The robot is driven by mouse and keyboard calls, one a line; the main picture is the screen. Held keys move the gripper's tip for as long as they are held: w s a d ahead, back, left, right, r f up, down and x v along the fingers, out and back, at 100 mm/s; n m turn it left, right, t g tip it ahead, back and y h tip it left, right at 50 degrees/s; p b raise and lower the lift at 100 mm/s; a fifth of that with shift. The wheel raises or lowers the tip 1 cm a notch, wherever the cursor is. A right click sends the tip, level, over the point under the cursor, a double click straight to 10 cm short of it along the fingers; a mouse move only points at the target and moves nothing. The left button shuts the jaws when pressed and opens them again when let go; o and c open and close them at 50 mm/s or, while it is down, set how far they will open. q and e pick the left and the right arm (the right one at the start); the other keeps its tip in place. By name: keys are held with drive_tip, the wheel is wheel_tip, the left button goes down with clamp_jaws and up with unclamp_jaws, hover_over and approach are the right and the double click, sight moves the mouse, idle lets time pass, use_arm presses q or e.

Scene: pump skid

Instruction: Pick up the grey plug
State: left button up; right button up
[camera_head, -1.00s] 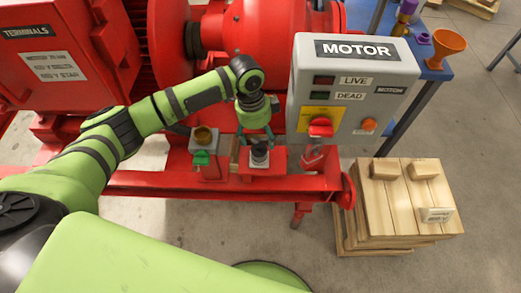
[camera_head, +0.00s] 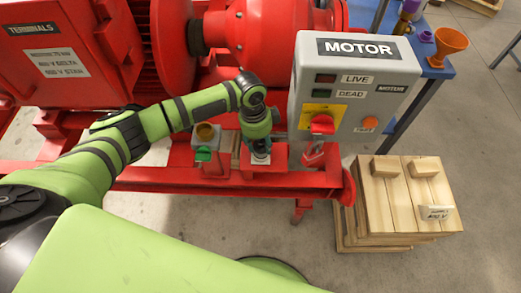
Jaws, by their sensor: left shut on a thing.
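My left gripper (camera_head: 260,146) points down at the red skid's small pedestal, just left of the motor box. It is shut on the grey plug, which the fingers and wrist hide almost fully. A pale grey patch (camera_head: 260,159) shows just below the fingertips; I cannot tell if it is the plug or its seat. I cannot tell whether the plug is clear of the seat. My right gripper is not in view.
The grey motor box (camera_head: 353,90) with a red switch stands close right of my gripper. A brass-topped fitting with a green handle (camera_head: 203,153) is close left. A red rail (camera_head: 235,182) runs in front.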

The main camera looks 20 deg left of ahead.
use_arm(q)
drive_tip(key=shift+d, duration=0.1)
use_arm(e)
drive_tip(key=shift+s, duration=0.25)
use_arm(q)
drive_tip(key=shift+w+r, duration=0.1)
drive_tip(key=shift+r, duration=0.4)
wheel_tip(320, 180, up, 27)
drive_tip(key=shift+b, duration=0.45)
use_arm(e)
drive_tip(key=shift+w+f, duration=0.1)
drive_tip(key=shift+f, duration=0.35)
